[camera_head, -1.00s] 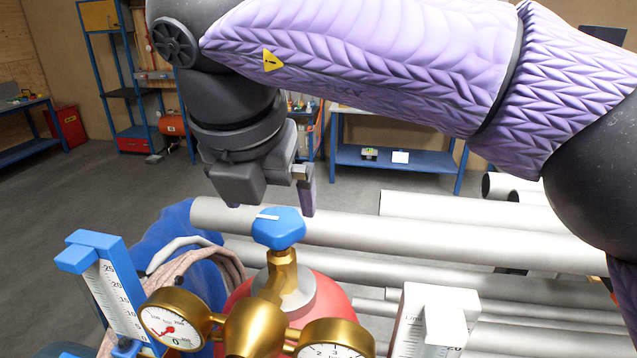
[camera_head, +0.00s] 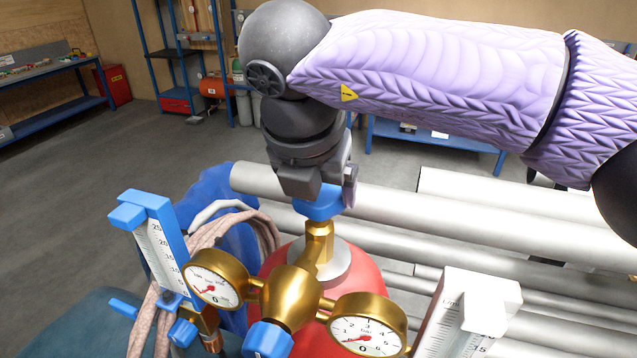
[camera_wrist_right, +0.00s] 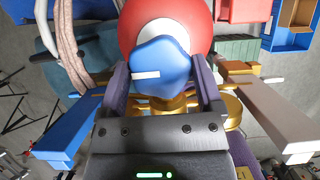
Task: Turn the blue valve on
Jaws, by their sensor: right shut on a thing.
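The blue valve knob (camera_head: 318,205) sits on a brass stem on top of a red cylinder (camera_head: 368,285). My right gripper (camera_head: 325,192) comes down from above and is shut on the knob, which it partly hides in the head view. In the right wrist view the knob (camera_wrist_right: 160,66) with its white mark lies between the two fingers of my right gripper (camera_wrist_right: 163,85), one on each side. The brass regulator (camera_head: 292,296) with two dial gauges is in front of the stem. My left gripper is not in view.
A blue-framed flowmeter (camera_head: 160,245) stands left of the gauges and a white one (camera_head: 470,310) stands right. A coiled hose (camera_head: 225,232) lies at left. Grey pipes (camera_head: 480,225) run behind on the right. Open floor is at far left.

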